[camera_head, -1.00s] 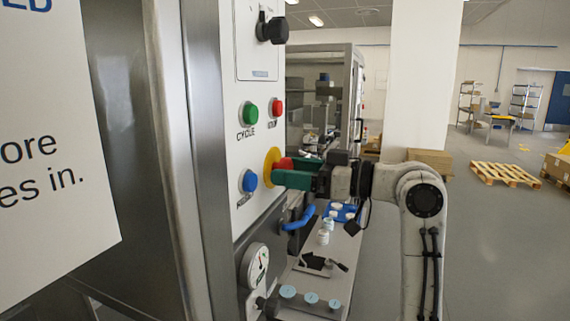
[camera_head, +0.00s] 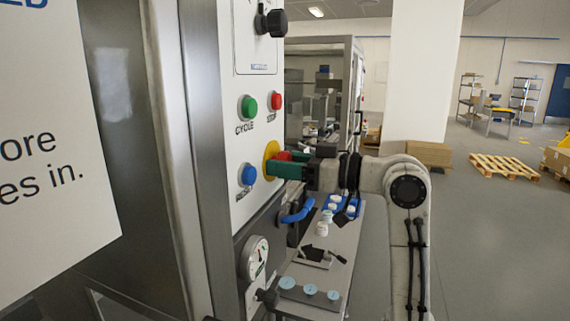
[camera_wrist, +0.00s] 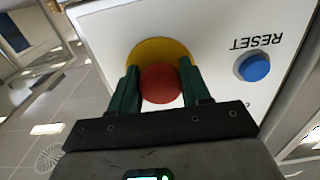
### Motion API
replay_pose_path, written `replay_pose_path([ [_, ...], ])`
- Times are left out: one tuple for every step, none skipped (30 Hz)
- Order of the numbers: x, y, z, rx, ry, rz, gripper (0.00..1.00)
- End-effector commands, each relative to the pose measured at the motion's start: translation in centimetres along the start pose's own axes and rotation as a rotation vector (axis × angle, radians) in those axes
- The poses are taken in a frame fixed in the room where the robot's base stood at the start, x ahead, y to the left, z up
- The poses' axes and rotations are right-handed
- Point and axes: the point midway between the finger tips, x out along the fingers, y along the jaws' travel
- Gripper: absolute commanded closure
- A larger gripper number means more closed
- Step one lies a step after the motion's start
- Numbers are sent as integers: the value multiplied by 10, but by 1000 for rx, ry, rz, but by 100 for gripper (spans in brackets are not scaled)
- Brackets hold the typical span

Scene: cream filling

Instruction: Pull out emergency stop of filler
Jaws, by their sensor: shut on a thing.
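The emergency stop is a red mushroom button (camera_wrist: 161,84) on a yellow round base (camera_wrist: 160,48), on the white control panel of the filler (camera_head: 232,130). In the wrist view my gripper (camera_wrist: 159,88) has its green fingers on both sides of the red button, shut on it. In the head view my gripper (camera_head: 283,168) reaches the panel from the right. There the fingers hide most of the red button, and part of the yellow base (camera_head: 271,153) shows to their left.
A green cycle button (camera_head: 248,106), a red stop button (camera_head: 276,101) and a blue reset button (camera_head: 247,176) sit close by on the panel. A black knob (camera_head: 271,23) is above. A pressure gauge (camera_head: 256,258) and a blue handle (camera_head: 298,212) are below.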

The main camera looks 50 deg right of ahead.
Motion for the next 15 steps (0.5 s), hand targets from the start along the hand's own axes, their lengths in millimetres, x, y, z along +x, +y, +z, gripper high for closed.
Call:
replay_pose_path([
  [0, 0, 0, 0, 0, 0, 79],
  [0, 0, 0, 0, 0, 0, 82],
  [0, 0, 0, 0, 0, 0, 86],
  [0, 0, 0, 0, 0, 0, 89],
  [0, 0, 0, 0, 0, 0, 92],
  [0, 0, 0, 0, 0, 0, 95],
  [0, 0, 0, 0, 0, 0, 98],
  [0, 0, 0, 0, 1, 0, 100],
  [0, 0, 0, 0, 1, 0, 100],
  [0, 0, 0, 0, 1, 0, 100],
  [0, 0, 0, 0, 1, 0, 100],
  [-1, 0, 0, 0, 1, 0, 100],
  [-2, 0, 0, -1, 2, 1, 100],
  [-3, 0, 1, -1, 2, 1, 100],
  [-5, 0, 1, -1, 3, 1, 100],
])
